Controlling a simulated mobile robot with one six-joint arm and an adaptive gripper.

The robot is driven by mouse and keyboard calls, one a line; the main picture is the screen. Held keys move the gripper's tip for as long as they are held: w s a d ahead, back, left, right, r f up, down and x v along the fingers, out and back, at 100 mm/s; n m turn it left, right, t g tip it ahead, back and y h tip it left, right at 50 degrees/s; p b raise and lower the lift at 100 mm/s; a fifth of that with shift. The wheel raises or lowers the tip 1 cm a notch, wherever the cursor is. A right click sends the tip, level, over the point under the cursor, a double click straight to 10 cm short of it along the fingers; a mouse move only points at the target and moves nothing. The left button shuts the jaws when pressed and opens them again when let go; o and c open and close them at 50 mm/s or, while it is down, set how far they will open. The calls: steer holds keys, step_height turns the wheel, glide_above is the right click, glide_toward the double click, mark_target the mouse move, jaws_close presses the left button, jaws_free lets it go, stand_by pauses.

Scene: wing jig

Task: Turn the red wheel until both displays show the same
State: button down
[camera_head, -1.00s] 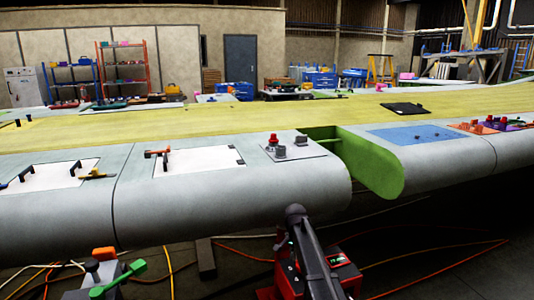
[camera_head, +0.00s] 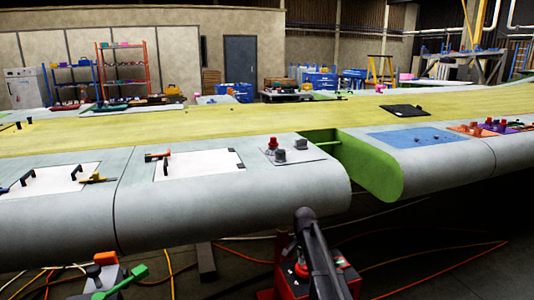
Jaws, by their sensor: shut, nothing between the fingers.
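No red wheel can be made out clearly. A red box-shaped unit (camera_head: 345,279) stands low at the bottom centre of the head view, below the near edge of the wing. A dark arm link, which looks like mine, crosses in front and hides much of its top. I cannot make out two displays or read any figures. A small red-topped knob (camera_head: 272,143) stands on a grey plate on the wing, with dark knobs beside it. My gripper's fingers do not show in this view.
The long grey wing (camera_head: 235,200) spans the view, with white panels and handles on top. A green-edged gap (camera_head: 365,165) splits it right of centre. A stand with orange and green handles (camera_head: 125,282) is at bottom left. Hoses lie on the dark floor.

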steer(key=shift+s+d+r, duration=0.15)
steer(key=shift+s+d, duration=0.3)
steer(key=shift+d, duration=0.05)
step_height(320, 180, down, 7)
steer(key=b, duration=0.7)
stand_by(0.3)
steer(key=shift+w, duration=0.25)
stand_by(0.9)
steer(key=shift+w+a, duration=0.3)
steer(key=shift+a, duration=0.2)
steer(key=shift+w+a, duration=0.3)
steer(key=shift+a, duration=0.2)
stand_by(0.4)
steer(key=shift+w+a, duration=0.6)
steer(key=shift+w, duration=0.25)
stand_by(0.7)
steer(key=shift+s+a, duration=0.15)
steer(key=shift+a, duration=0.2)
